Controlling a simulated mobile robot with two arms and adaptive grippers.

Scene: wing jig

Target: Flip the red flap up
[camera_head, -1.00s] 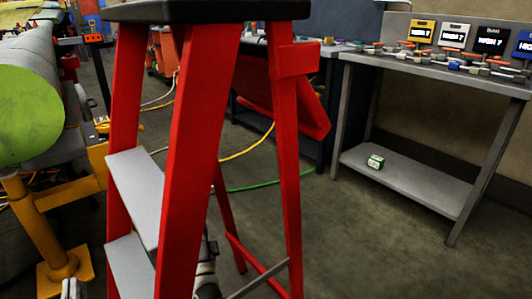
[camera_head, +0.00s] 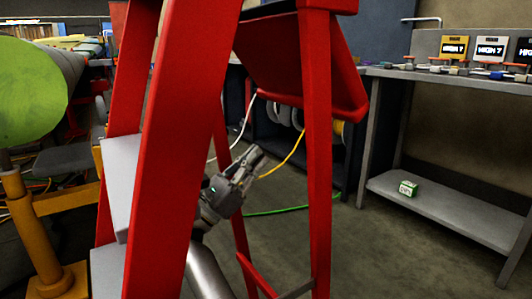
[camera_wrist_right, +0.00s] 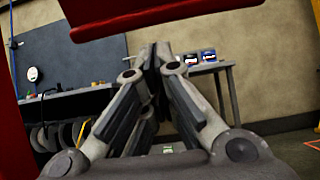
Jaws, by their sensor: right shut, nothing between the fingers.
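The red flap (camera_head: 300,65) is a broad slanted panel with a thick lower edge, seen between the legs of the red stepladder in the head view. A red panel, likely the flap, spans the top of the right wrist view (camera_wrist_right: 160,14). My right gripper (camera_head: 257,154) is below the flap in the head view, between the ladder legs, pointing up and right. In the right wrist view its fingers (camera_wrist_right: 158,55) are together and empty, with their tips just below the red edge. I cannot tell whether they touch it. My left gripper is out of view.
The red stepladder (camera_head: 178,130) stands close in front, and its legs frame my right arm. Yellow and green cables lie behind. Open floor lies right of the ladder.

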